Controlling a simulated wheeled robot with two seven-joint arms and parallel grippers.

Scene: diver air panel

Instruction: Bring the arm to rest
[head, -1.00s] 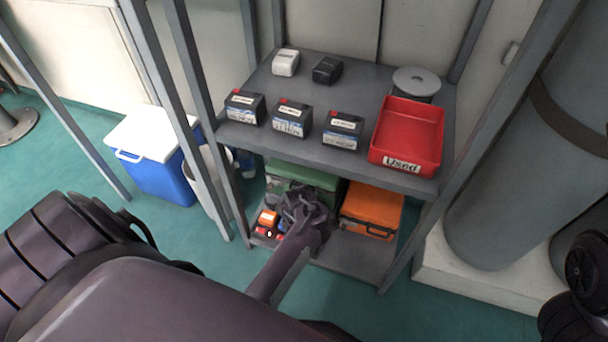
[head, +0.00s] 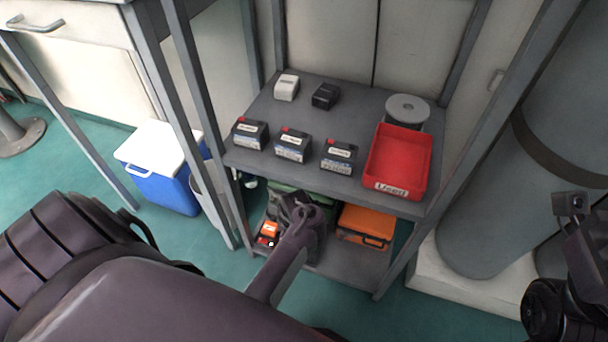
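My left arm comes in from the lower left. Its gripper (head: 296,212) is at the lower shelf (head: 350,268), below the front edge of the upper shelf, between a small orange-and-red item and an orange case. Its fingers are too dark and overlapped to tell whether they are open or shut, or whether they hold anything. My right arm (head: 575,270) shows only in part at the right edge, beside the large grey cylinder, and its fingertips are not in view.
The upper shelf (head: 270,112) carries several batteries (head: 293,145), a red bin (head: 400,160) labelled "Used" and a grey reel (head: 408,108). The orange case (head: 365,226) and orange-and-red item (head: 269,231) are below. Posts flank the shelves. A blue cooler (head: 165,185) stands left.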

